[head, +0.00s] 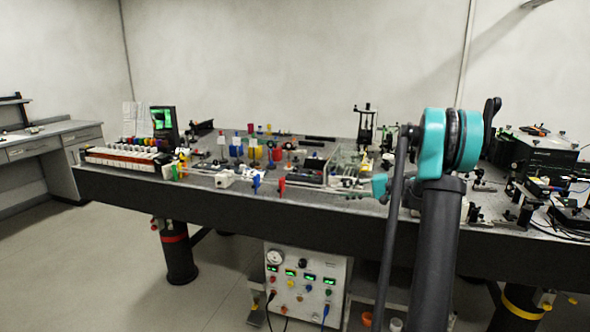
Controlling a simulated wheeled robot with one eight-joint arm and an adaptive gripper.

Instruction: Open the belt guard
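I cannot make out a belt guard for certain in the head view; none of the small devices on the bench is clear enough to name as one. My arm, dark with a teal joint, rises at the right of centre and hides part of the bench behind it. I cannot pick out my gripper's fingers in this view.
A long dark optical bench (330,215) crosses the view, crowded with small mounts and devices. A white control box (308,287) with green displays stands below it. A small screen (162,120) stands at the left end. Open floor (100,265) lies at front left; a side desk (45,142) stands beyond.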

